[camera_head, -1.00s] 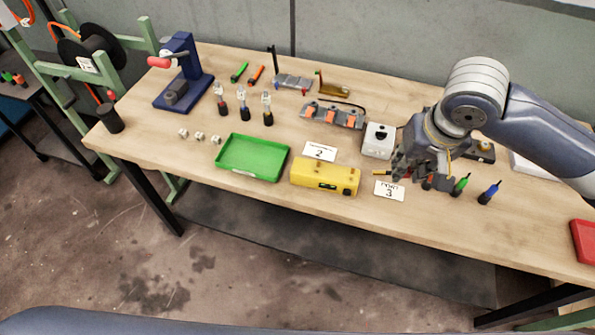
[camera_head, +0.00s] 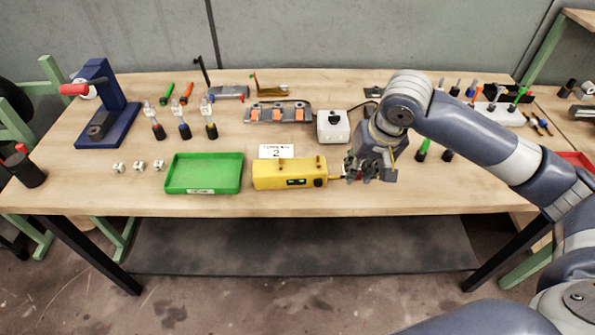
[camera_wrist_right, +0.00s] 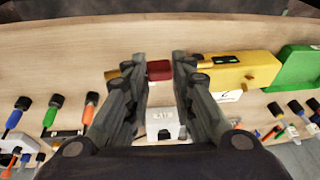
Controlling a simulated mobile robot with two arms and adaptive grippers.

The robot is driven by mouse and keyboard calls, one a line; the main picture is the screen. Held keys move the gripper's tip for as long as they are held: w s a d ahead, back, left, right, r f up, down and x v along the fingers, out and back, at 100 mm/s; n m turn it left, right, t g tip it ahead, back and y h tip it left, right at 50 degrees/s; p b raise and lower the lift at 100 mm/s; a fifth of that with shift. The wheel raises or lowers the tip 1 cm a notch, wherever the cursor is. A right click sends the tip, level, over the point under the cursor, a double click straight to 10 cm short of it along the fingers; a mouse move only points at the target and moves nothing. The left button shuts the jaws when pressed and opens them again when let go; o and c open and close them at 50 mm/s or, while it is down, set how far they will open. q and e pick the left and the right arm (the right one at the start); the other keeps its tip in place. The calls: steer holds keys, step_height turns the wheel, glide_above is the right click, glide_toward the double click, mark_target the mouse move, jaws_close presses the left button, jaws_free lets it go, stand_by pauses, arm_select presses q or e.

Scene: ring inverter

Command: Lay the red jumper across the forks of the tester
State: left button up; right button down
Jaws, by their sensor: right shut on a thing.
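The yellow tester (camera_head: 268,176) stands near the front edge of the table, with two small brass forks on its top. It also shows at the right in the wrist view (camera_wrist_right: 235,72). My right gripper (camera_head: 362,172) is just to the right of the tester in the head view. It is shut on the red jumper (camera_wrist_right: 158,70), which sits between the fingers in the wrist view. Brass-coloured ends stick out past the fingers on both sides. In the head view the fingers hide most of the jumper. My left gripper is not in view.
A green tray (camera_head: 205,187) lies left of the tester. A card marked 2 (camera_head: 284,151) lies behind it. A white box (camera_head: 333,127) and a grey block with orange parts (camera_head: 278,113) stand farther back. A green-handled tool (camera_head: 422,149) stands right of my gripper.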

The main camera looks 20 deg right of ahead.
steer(key=shift+m, duration=0.4)
steer(key=w+a+p, duration=0.1)
steer(key=w+a, duration=0.2)
steer(key=w+a+p, duration=0.1)
steer(key=w+a, duration=0.2)
steer(key=w, duration=0.1)
steer(key=w+a+p, duration=0.1)
steer(key=w+a, duration=0.2)
steer(key=w, duration=0.1)
steer(key=shift+a+f, duration=0.15)
steer(key=shift+a, duration=0.15)
step_height(320, 180, down, 3)
steer(key=shift+r+p, duration=0.15)
steer(key=shift+p, duration=0.35)
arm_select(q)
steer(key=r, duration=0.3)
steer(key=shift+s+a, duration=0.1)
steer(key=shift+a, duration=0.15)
arm_select(e)
steer(key=shift+f, duration=0.45)
steer(key=c, duration=1.4)
jaws_free()
steer(key=shift+f, duration=0.2)
steer(key=shift+o, duration=0.2)
